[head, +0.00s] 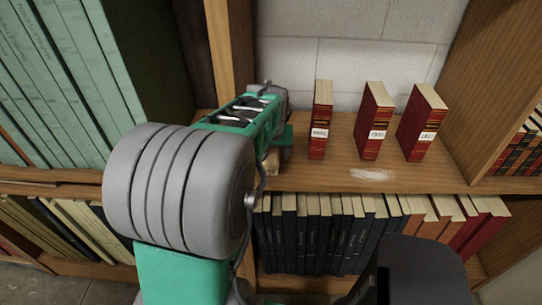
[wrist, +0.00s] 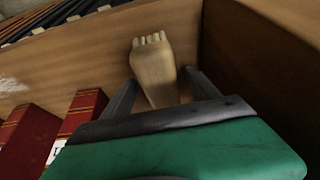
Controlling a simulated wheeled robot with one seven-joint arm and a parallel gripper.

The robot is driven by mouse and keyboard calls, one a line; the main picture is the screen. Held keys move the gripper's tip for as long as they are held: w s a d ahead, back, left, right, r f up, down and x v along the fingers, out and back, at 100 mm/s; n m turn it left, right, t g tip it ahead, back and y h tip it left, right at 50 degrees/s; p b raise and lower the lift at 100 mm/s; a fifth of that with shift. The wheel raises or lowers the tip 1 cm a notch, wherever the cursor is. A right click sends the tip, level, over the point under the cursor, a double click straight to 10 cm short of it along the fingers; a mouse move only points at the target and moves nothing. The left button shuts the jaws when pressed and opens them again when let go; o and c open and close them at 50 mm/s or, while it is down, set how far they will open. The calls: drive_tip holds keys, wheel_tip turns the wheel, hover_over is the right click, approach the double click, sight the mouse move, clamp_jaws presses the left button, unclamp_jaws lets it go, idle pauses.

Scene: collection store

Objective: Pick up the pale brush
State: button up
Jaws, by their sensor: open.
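The pale brush (wrist: 153,62) lies on the wooden shelf in the wrist view, its tufted end toward the top of the picture. My gripper (wrist: 161,77) is open, with one dark finger on each side of the brush. Whether either finger touches it I cannot tell. The brush's near end is hidden behind the gripper body. In the head view my gripper (head: 285,142) is low over the left part of the shelf, and a small pale piece of the brush (head: 271,163) shows beside it.
Three red books (head: 319,120) stand apart on the shelf (head: 420,178), right of my gripper. A wooden upright (head: 230,55) is close on the left. A whitish patch (head: 373,174) marks the shelf's front.

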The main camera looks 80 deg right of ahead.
sight(272, 150)
drive_tip(key=shift+f, duration=0.25)
drive_tip(key=shift+c, duration=0.4)
clamp_jaws()
idle(0.5)
drive_tip(key=shift+r, duration=0.5)
wheel_tip(272, 150, up, 3)
drive_tip(key=shift+s+f+b, duration=0.1)
drive_tip(key=shift+b, duration=0.5)
drive_tip(key=s+a+r, duration=0.1)
drive_tip(key=s+r, duration=0.1)
drive_tip(key=r, duration=0.1)
drive_tip(key=a+r, duration=0.1)
drive_tip(key=shift+s+a+r+b, duration=0.2)
drive_tip(key=shift+s+a+b, duration=0.1)
drive_tip(key=shift+s, duration=0.1)
drive_tip(key=s+a+r, duration=0.5)
drive_tip(key=s+a, duration=0.2)
drive_tip(key=shift+r+b, duration=0.2)
drive_tip(key=shift+b, duration=0.1)
